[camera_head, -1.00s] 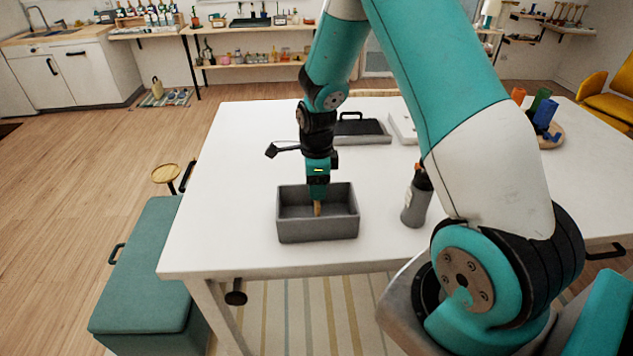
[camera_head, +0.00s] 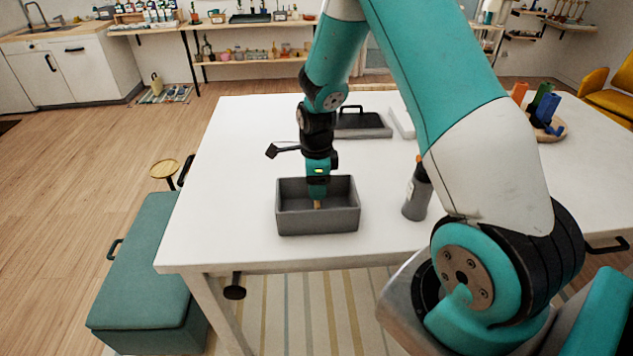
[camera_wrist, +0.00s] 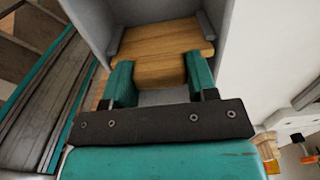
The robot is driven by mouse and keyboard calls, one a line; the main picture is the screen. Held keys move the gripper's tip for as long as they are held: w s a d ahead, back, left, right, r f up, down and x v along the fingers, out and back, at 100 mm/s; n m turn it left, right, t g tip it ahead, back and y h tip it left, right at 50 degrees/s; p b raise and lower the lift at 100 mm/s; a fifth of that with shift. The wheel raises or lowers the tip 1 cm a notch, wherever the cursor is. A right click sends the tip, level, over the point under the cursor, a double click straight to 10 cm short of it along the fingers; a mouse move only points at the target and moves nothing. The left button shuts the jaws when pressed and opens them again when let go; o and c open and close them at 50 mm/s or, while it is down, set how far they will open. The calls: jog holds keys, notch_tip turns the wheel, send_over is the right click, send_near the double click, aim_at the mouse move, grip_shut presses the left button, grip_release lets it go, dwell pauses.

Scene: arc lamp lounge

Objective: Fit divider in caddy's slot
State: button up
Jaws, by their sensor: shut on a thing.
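The caddy (camera_head: 345,220) is a grey open box near the front edge of the white table. My gripper (camera_head: 317,198) points straight down into it, shut on the wooden divider (camera_head: 317,205). Only a small bit of the divider shows in the head view; the caddy's front wall hides its lower part. In the wrist view the brown divider (camera_wrist: 158,45) sits between the teal fingers of my gripper (camera_wrist: 159,78), with grey caddy walls (camera_wrist: 150,9) around it. Grey ribs stand close to its two side edges. I cannot tell how deep it sits.
A grey-black bottle (camera_head: 417,190) stands right of the caddy. A grey tray with a black handle (camera_head: 362,125) lies behind. A round wooden holder (camera_head: 553,133) with coloured pieces is at the right. The table's left part is clear.

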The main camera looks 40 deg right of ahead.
jog(key=shift+f, duration=0.2)
jog(key=o, duration=1)
jog(key=shift+r, duration=0.1)
notch_tip(320, 180, up, 17)
jog(key=b, duration=0.3)
jog(key=shift+r, duration=0.2)
